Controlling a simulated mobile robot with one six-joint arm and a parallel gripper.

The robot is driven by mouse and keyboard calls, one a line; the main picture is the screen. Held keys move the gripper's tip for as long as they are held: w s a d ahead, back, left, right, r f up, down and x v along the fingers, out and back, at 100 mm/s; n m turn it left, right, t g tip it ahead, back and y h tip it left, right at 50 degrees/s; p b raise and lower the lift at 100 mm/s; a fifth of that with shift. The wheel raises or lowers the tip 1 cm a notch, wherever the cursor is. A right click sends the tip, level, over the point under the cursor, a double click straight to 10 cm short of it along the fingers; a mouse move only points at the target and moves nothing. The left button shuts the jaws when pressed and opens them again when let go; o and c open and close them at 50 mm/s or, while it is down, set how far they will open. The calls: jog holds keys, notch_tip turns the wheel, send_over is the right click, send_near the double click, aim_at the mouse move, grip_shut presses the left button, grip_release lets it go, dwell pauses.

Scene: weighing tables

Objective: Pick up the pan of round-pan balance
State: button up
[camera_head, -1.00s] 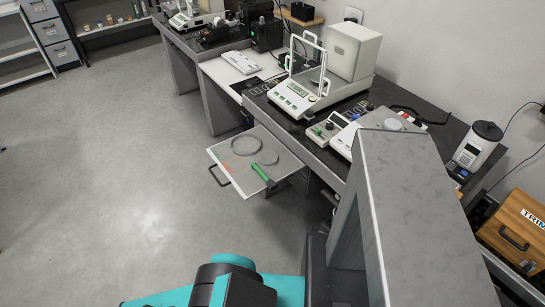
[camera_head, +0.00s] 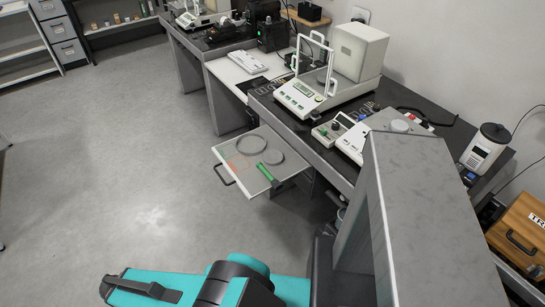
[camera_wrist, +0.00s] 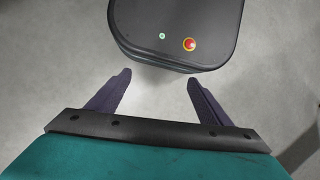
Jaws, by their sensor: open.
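In the head view my teal arm is low at the bottom, and I cannot make out the fingers there.
A pulled-out drawer (camera_head: 228,158) juts from the table, holding a ring (camera_head: 252,146), a disc (camera_head: 273,157) and a green-handled tool (camera_head: 265,174). A glass-shielded balance (camera_head: 302,97) stands behind. A wooden box (camera_head: 519,232) is at right. The left floor is clear.

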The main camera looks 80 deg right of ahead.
aim_at(271, 157)
jog(key=w+d+r+n+t+b, duration=0.1)
jog(key=w+d+r, duration=0.2)
jog(key=d, duration=0.6)
jog(key=w+d+r+n+t, duration=0.1)
jog(key=w+d+r, duration=0.25)
jog(key=d, duration=0.55)
jog(key=s+d+r+n+t, duration=0.15)
jog(key=d+r, duration=0.25)
jog(key=d, duration=0.6)
jog(key=s+d+r+n, duration=0.15)
jog(key=d+r, duration=0.25)
jog(key=d, duration=0.6)
jog(key=s+d+r+h+b, duration=0.1)
jog(key=s+d+r, duration=0.55)
jog(key=d, duration=0.25)
jog(key=s+d+r+b, duration=0.1)
jog(key=s+d+r, duration=0.4)
jog(key=s+d, duration=0.3)
jog(key=s+d+r, duration=0.2)
jog(key=s+r, duration=0.1)
jog(key=s, duration=0.2)
jog(key=s+d+r+n, duration=0.1)
jog(key=s+d+r, duration=0.2)
jog(key=s, duration=0.2)
jog(key=s+d+r+n+h, duration=0.1)
jog(key=s+d+r, duration=0.2)
jog(key=s, duration=0.3)
jog(key=shift+d+r, duration=0.15)
jog(key=shift+r, duration=0.15)
jog(key=shift+f, duration=0.15)
